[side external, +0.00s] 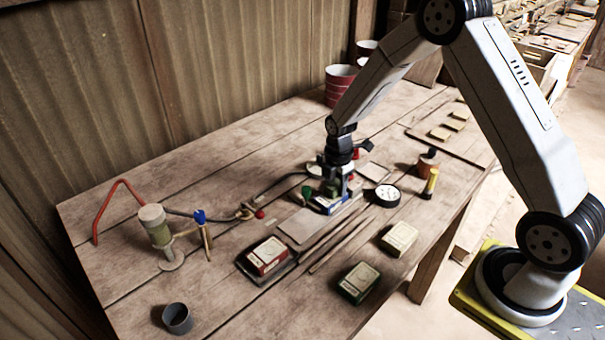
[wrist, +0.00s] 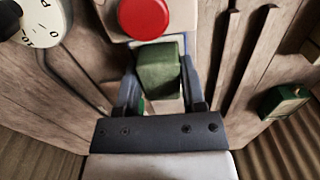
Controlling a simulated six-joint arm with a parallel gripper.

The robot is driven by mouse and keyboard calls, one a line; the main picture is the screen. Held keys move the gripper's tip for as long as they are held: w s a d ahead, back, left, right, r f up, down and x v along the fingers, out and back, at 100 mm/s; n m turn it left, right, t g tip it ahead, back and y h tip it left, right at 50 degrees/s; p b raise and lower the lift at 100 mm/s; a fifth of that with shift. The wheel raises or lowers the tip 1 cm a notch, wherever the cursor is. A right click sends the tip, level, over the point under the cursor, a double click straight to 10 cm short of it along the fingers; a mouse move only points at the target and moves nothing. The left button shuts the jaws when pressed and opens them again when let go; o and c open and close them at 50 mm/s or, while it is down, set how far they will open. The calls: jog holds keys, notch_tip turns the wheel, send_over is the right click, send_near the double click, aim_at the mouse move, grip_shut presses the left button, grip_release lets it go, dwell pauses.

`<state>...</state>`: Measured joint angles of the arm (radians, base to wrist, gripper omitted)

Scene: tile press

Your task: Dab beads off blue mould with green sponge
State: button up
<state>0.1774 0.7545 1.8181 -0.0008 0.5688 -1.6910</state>
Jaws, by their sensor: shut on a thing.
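My gripper (wrist: 158,85) is shut on a green sponge (wrist: 158,72), one finger on each side of it. The blue mould (side external: 326,208) lies low under my gripper (side external: 335,187) in the side external view. In the wrist view only a thin blue-and-white edge shows beyond the sponge, and the sponge and fingers hide most of the mould. I cannot tell whether the sponge touches the mould. No beads can be made out.
A red round knob (wrist: 145,18) is just beyond the sponge. A dial gauge (side external: 386,195) stands to the right of the mould. A red box (side external: 268,254), green box (side external: 359,282) and pale box (side external: 399,238) lie nearer the front. A grey cup (side external: 177,318) stands front left.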

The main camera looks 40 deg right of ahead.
dwell(0.4)
jog(key=shift+r, duration=3.5)
jog(key=shift+a, duration=0.1)
jog(key=a+m, duration=0.1)
jog(key=m, duration=0.1)
jog(key=s+a+m, duration=0.1)
jog(key=m, duration=0.1)
jog(key=shift+r, duration=0.2)
jog(key=s+a+r+m, duration=0.1)
jog(key=s+a+m, duration=0.2)
jog(key=m, duration=1)
jog(key=shift+s+a, duration=0.4)
jog(key=shift+a, duration=0.95)
